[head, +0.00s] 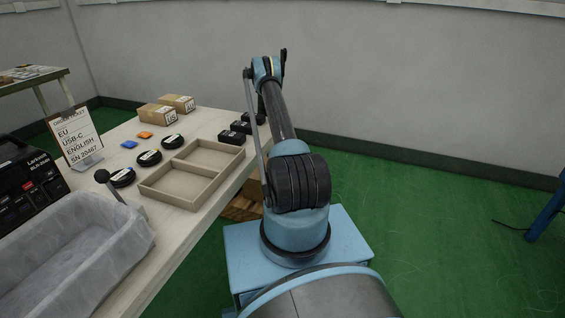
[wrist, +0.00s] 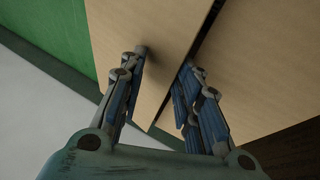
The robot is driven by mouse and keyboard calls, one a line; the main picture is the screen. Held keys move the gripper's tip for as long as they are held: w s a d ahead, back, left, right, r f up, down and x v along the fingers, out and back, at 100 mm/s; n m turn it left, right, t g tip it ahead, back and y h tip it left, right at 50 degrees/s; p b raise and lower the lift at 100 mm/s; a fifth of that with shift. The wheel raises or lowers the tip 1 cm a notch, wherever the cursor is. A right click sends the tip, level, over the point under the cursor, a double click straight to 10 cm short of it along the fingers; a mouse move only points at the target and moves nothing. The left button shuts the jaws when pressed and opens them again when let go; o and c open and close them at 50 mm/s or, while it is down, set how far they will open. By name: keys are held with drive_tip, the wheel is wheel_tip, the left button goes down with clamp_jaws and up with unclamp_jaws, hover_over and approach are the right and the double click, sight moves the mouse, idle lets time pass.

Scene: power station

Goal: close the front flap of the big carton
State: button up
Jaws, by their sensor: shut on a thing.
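In the wrist view, my gripper (wrist: 160,75) has one finger on each side of a light brown cardboard flap (wrist: 155,35) and is shut on it. The flap's lower corner reaches down between the fingers. A second cardboard panel (wrist: 265,70) of the carton lies to the right, apart from the flap by a dark gap. In the head view, a brown piece that looks like the carton (head: 254,187) shows in part beside the table, behind my arm. Most of the carton is hidden there, and my gripper's fingertips cannot be made out.
The table (head: 190,238) on the left holds a divided tray (head: 192,172), a lined grey bin (head: 65,262), a label printer (head: 25,185), a ticket stand (head: 77,135), small boxes (head: 166,109) and black pucks. Green floor (head: 440,225) is open on the right.

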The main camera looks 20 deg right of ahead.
drive_tip(key=shift+v, duration=3.05)
drive_tip(key=shift+d+r, duration=0.1)
drive_tip(key=shift+d, duration=0.1)
